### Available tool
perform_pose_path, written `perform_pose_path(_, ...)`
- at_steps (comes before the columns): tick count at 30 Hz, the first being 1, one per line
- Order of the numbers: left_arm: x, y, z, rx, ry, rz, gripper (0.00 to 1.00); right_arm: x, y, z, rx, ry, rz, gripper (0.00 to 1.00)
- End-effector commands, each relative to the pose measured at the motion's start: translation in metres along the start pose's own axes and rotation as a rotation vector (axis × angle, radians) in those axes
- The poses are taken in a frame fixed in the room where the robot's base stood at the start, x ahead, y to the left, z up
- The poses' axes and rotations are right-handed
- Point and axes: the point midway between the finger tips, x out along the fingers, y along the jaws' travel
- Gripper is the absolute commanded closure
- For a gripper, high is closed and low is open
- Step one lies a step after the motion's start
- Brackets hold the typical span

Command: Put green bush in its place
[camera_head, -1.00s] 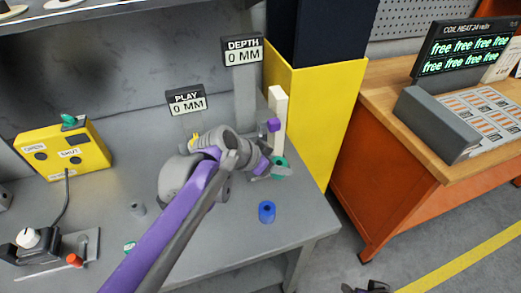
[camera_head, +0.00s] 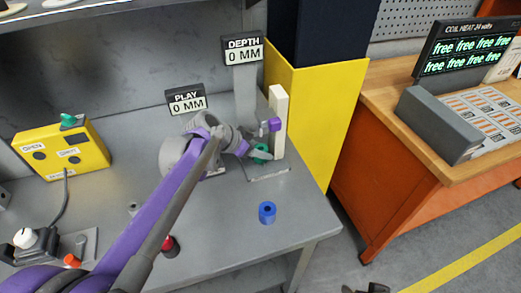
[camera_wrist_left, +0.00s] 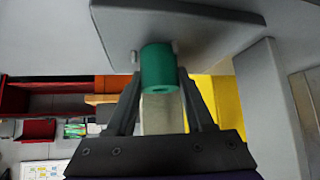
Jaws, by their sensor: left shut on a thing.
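The green bush (camera_head: 261,153) is held between the fingertips of my left gripper (camera_head: 260,153), near the white upright post with a purple piece (camera_head: 275,125).
A blue bush (camera_head: 267,212) stands near the bench's front right edge. The DEPTH display (camera_head: 243,50) and PLAY display (camera_head: 187,99) both read 0 MM. A yellow control box (camera_head: 62,148) stands at the left. A red piece (camera_head: 170,246) is partly hidden behind my arm.

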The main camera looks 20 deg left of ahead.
Motion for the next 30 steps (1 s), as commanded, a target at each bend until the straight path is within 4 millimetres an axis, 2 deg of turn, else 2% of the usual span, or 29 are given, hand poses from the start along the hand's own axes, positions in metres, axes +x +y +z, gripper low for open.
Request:
perform_pose_path(4, 0.002, 0.000, 0.001, 0.000, 0.000, 0.000, 1.00, 0.001, 0.000, 0.001, 0.000, 0.000, 0.000, 0.18)
perform_pose_path(5, 0.002, 0.000, 0.001, 0.000, 0.000, 0.000, 0.44, 0.001, 0.000, 0.000, 0.000, 0.000, 0.000, 0.18)
perform_pose_path(9, 0.001, 0.000, 0.001, 0.000, 0.000, 0.000, 0.19, 0.001, 0.000, 0.000, 0.000, 0.000, 0.000, 0.18)
perform_pose_path(20, -0.002, 0.000, -0.001, 0.000, 0.000, -0.001, 0.18, -0.001, 0.000, 0.000, 0.000, 0.000, 0.000, 0.18)
perform_pose_path(23, -0.014, 0.000, -0.001, -0.001, 0.000, -0.002, 0.18, -0.002, 0.000, -0.001, 0.000, 0.001, 0.000, 0.18)
perform_pose_path(30, -0.065, 0.000, -0.001, -0.003, 0.000, -0.003, 0.18, -0.008, 0.000, -0.005, 0.000, 0.003, 0.000, 0.18)
